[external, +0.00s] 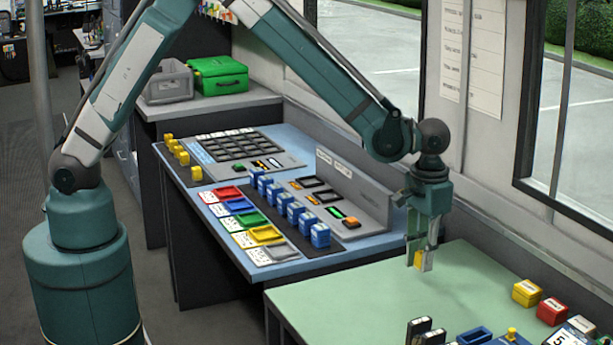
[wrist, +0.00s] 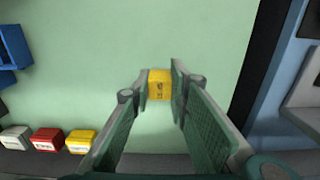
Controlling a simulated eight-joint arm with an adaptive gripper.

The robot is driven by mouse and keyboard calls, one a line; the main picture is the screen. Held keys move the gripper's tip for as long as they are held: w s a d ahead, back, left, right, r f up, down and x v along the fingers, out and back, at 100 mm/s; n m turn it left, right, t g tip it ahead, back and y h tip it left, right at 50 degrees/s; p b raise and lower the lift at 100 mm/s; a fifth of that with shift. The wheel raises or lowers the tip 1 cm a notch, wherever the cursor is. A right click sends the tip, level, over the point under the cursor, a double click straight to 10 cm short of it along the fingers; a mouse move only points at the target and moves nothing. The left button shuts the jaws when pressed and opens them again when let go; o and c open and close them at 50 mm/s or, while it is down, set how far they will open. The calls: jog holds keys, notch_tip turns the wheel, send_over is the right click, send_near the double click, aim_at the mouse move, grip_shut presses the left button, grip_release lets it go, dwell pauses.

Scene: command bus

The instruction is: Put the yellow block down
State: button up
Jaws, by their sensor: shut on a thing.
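My gripper (external: 421,258) is shut on the yellow block (external: 427,261) and points down over the light green table (external: 350,290). In the wrist view the yellow block (wrist: 159,85) sits between the two fingertips, with dark marking on its face. The green table top (wrist: 220,60) lies behind it. The block appears a little above the table, though the exact gap is hard to tell. Part of the block is hidden by the fingers in the external view.
Yellow (external: 526,292), red (external: 551,311) and white (external: 581,325) blocks stand along the table's right side. A blue tray (external: 474,337) and dark upright items (external: 419,329) are at the front. A blue console desk (external: 285,268) adjoins on the left. The table's middle is clear.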

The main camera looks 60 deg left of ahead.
aim_at(419, 287)
jog(key=shift+f, duration=0.7)
jog(key=shift+f+b, duration=0.3)
jog(key=shift+f, duration=1.55)
jog(key=shift+f, duration=0.2)
jog(key=o, duration=0.9)
jog(key=shift+r, duration=0.2)
notch_tip(419, 287, up, 12)
jog(key=shift+p, duration=0.7)
